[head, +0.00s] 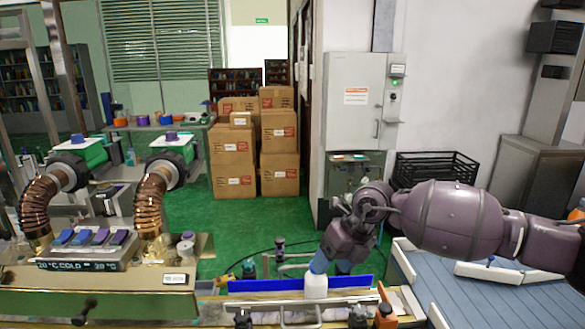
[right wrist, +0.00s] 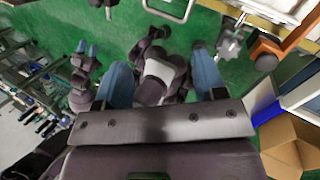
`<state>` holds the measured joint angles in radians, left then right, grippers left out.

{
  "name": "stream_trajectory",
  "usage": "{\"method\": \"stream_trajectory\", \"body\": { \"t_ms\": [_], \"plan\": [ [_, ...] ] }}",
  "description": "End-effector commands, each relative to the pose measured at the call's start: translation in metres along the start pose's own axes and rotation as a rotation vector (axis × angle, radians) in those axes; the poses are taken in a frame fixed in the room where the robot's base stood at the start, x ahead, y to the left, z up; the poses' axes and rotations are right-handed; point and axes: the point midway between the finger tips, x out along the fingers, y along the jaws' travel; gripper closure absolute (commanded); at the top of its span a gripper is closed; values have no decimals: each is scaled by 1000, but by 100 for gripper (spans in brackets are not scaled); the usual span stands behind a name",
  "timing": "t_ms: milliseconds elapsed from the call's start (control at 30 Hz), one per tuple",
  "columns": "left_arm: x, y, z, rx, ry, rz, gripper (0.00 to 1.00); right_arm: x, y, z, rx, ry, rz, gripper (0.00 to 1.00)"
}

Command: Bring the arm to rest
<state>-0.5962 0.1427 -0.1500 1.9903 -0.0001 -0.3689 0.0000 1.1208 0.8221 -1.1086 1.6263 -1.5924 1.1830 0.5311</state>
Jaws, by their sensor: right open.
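My right arm comes in from the right in the head view, its purple-grey links ending in the right gripper (head: 319,266) with blue fingers. The fingers point down just above a small white piece (head: 316,287) in front of a blue strip (head: 300,284); I cannot tell whether they touch it. In the right wrist view the two blue fingers (right wrist: 162,80) stand wide apart with nothing held between them. Grey-purple parts that look like mine show beyond them. My left gripper is not visible in the head view.
At left stands a machine with a display (head: 78,265) and two copper hoses (head: 148,208). A blue slatted surface (head: 470,295) lies under my right arm. Stacked cardboard boxes (head: 232,165), a grey cabinet (head: 350,100) and a black crate (head: 435,168) stand behind.

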Motion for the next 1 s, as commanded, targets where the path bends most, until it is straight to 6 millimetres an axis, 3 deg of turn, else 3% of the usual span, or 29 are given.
{"method": "stream_trajectory", "body": {
  "t_ms": [100, 200, 300, 433, 567, 667, 867, 1000],
  "plan": [
    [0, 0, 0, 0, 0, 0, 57, -21, 62, 24, -46, -137, 265, 36],
    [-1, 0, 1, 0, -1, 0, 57, -36, 108, 35, -35, -245, 503, 36],
    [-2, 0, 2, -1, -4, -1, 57, -53, 144, 42, 34, -351, 743, 36],
    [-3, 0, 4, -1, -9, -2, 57, -74, 164, 48, 218, -487, 1038, 36],
    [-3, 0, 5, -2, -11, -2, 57, -87, 152, 52, 470, -602, 1256, 36],
    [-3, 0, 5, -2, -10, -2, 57, -87, 130, 51, 681, -669, 1370, 36],
    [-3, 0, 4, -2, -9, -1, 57, -67, 68, 34, 1118, -756, 1500, 36],
    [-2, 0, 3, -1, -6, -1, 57, -40, 23, 8, 1420, -785, 1537, 36]
  ]
}}
